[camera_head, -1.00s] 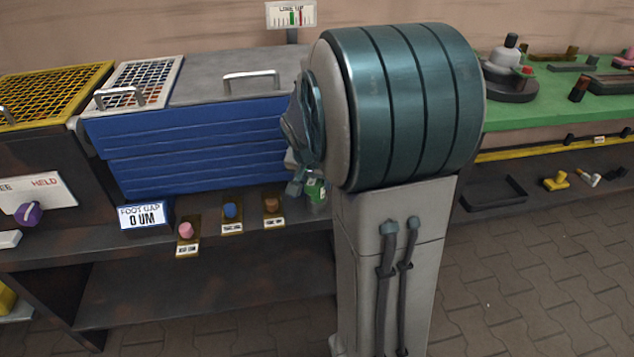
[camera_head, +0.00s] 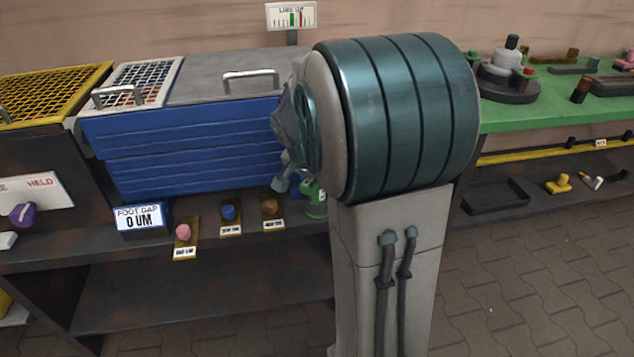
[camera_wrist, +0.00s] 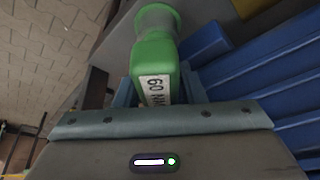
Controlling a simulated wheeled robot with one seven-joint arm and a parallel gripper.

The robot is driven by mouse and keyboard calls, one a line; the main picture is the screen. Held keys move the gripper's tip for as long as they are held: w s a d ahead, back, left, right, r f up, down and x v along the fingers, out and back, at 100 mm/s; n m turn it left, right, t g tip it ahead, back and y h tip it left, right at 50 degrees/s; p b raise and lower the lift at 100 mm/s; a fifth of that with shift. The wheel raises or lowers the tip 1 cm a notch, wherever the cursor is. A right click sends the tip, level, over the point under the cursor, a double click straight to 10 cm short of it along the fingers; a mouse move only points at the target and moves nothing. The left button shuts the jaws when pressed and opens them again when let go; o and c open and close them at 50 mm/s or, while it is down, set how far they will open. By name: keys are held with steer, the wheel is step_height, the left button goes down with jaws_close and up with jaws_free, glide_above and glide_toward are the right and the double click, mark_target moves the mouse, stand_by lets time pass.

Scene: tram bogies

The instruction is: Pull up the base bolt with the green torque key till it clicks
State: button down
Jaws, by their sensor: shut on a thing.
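The green torque key (camera_wrist: 153,50) fills the top middle of the wrist view, with a white label reading "60 NM" partly covered. My gripper (camera_wrist: 156,92) is shut on it, with a blue-grey finger on either side of the key. In the head view, my gripper (camera_head: 284,180) is beside the blue box, mostly behind my large teal arm joint. The green key (camera_head: 315,203) shows there just left of my arm, low by the shelf edge. I cannot make out the base bolt; it seems hidden in both views.
A blue box (camera_head: 190,150) with a grey lid and handle stands behind my gripper. A display (camera_head: 139,218) reads "FOOT GAP 0 UM". Several labelled knobs (camera_head: 229,216) sit along the shelf front. A green bench (camera_head: 540,112) stands at right. Brick floor (camera_head: 530,280) is clear at lower right.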

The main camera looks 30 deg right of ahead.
steer(key=shift+r, duration=0.15)
steer(key=shift+r+p, duration=2.1)
steer(key=shift+r, duration=0.85)
